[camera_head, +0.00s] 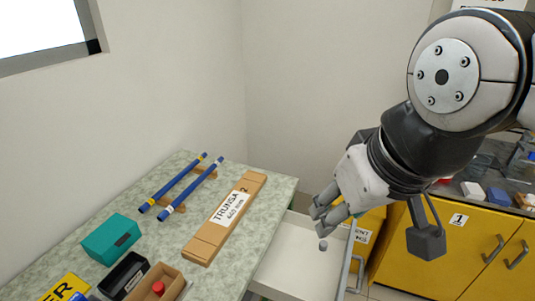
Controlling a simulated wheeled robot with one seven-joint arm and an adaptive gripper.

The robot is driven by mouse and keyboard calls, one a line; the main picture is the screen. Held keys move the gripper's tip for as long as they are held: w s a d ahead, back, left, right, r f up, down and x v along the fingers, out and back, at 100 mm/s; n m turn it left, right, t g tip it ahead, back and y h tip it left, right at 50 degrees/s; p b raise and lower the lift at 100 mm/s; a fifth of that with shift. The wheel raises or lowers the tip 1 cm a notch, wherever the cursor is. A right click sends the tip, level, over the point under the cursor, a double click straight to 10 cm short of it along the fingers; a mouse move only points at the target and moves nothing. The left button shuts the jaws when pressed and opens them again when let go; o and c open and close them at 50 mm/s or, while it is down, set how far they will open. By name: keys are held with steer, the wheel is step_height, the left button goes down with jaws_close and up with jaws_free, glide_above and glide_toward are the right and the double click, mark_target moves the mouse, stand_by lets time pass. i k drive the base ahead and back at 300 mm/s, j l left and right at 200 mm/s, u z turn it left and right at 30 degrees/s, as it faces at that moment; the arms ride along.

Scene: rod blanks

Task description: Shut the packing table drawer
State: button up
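The packing table (262,205) has a speckled green-grey top. Its drawer (295,254) is pulled out on the right side, with a pale, empty-looking inside. A grey bar handle (345,273) runs along the drawer's outer edge. The near end of the drawer is cut off by the picture's bottom edge. My gripper (326,220) hangs over the drawer in the picture, pointing down and left, near its far end. I cannot tell whether it touches the drawer, or whether its fingers are open or shut. It holds nothing that I can make out.
A long cardboard box (225,218), two blue rods (180,183) on wooden rests, a teal case (110,239), a black box (124,276) and an open carton (175,283) with a red-topped item lie on the table. Yellow cabinets (440,250) stand at the right.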

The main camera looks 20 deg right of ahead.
mark_target(293, 266)
steer(key=k+l+z, duration=0.3)
steer(key=k+l, duration=0.2)
steer(key=i+l+u, duration=0.15)
steer(key=l, duration=0.15)
steer(key=i+l+u, duration=0.3)
steer(key=l, duration=0.3)
steer(key=k+j+z, duration=0.25)
steer(key=k+j, duration=0.25)
steer(key=j, duration=0.1)
